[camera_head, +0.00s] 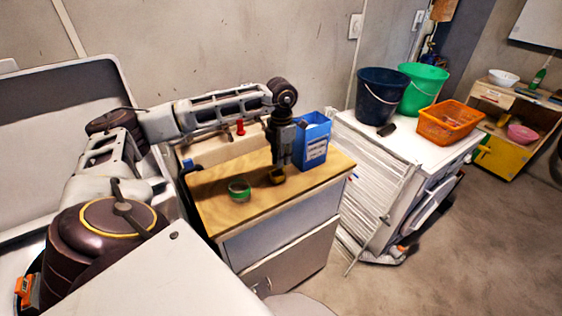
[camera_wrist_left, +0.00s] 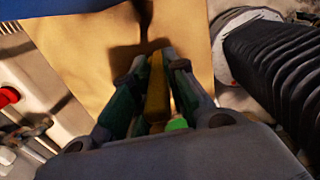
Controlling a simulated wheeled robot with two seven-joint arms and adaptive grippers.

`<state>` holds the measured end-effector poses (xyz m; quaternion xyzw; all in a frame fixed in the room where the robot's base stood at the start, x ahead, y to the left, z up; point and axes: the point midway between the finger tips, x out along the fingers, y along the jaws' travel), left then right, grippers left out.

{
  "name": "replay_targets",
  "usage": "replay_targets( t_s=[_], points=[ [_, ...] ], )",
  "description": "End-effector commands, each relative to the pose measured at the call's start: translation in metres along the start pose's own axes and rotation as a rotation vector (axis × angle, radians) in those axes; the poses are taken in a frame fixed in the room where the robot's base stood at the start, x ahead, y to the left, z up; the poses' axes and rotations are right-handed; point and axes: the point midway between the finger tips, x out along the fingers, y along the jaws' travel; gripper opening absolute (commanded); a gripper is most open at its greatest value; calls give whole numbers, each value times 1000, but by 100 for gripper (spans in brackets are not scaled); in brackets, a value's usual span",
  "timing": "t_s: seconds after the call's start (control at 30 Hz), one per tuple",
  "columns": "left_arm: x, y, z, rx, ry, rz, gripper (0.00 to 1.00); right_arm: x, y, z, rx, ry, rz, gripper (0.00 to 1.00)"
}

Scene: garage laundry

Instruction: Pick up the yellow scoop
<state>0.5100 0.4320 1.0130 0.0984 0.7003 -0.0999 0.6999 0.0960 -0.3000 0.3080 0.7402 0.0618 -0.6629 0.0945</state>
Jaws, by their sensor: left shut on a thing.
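The yellow scoop (camera_head: 277,177) is at the wooden top of the cabinet, mostly hidden by my left gripper (camera_head: 279,168). In the left wrist view, a yellow part of the scoop (camera_wrist_left: 157,88) shows between the two fingers of my left gripper (camera_wrist_left: 158,75). The gripper points down and is shut on it. I cannot tell whether the scoop still touches the wood. My right gripper is not in view.
A blue box (camera_head: 312,143) stands close beside my left gripper. A green round container (camera_head: 239,189) sits on the wooden top (camera_head: 300,184). A folded white rack (camera_head: 365,185) leans by the white machine, which bears buckets and an orange basket (camera_head: 450,120).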

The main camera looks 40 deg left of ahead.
Motion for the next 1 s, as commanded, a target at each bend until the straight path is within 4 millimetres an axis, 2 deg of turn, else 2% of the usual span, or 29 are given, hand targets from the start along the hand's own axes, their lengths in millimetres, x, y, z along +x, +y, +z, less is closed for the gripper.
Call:
replay_targets(
  t_s=[0.3, 0.53, 0.7, 1.0],
  points=[
    [-45, 0, 1, 1, -3, 0, 0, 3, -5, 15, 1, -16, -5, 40],
    [-74, 0, 0, 1, -2, 0, 0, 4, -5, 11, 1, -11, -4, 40],
    [-84, 0, 0, 1, 0, 0, 0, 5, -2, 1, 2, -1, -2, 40],
    [-86, 0, 0, 0, 0, 0, 0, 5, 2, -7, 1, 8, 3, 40]
  ],
)
